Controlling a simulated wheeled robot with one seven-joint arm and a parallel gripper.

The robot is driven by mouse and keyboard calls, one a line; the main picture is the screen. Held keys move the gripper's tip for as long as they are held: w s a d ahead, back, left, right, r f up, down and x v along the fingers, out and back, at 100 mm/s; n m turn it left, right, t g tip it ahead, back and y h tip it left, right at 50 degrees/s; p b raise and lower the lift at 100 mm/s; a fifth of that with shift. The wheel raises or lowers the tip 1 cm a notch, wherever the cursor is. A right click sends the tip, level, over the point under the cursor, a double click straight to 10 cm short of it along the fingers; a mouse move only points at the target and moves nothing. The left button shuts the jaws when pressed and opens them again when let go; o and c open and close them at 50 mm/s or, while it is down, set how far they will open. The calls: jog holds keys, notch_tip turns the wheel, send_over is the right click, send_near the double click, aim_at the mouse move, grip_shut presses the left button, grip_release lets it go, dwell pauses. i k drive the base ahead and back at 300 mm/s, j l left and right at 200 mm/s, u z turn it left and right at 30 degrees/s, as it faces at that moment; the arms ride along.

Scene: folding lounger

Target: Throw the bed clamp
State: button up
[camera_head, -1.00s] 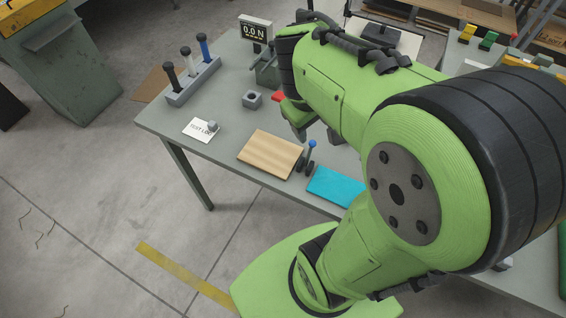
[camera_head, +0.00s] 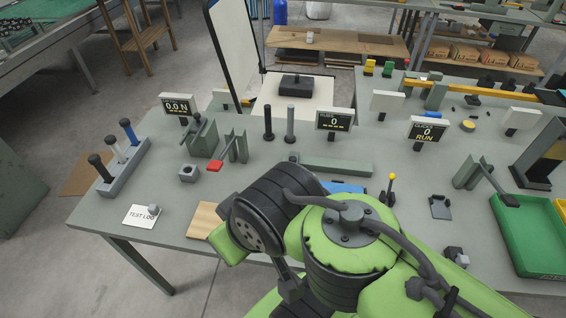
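No label marks the bed clamp, and I cannot tell which lever it is. A lever with a red grip (camera_head: 216,165) leans from a grey upright bracket on the bench, left of my arm. A small upright lever with a yellow knob (camera_head: 391,180) stands right of my arm's elbow. Another lever, with a dark grip (camera_head: 509,200), slopes beside the green tray.
A holder (camera_head: 126,170) with several handled tools and a test log card (camera_head: 142,215) are at the bench's left. Small displays (camera_head: 335,120) stand at the back. A green tray (camera_head: 530,240) is at the right. A long grey bar (camera_head: 335,165) lies mid-bench.

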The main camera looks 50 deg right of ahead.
aim_at(391, 176)
jog(key=z, duration=2.1)
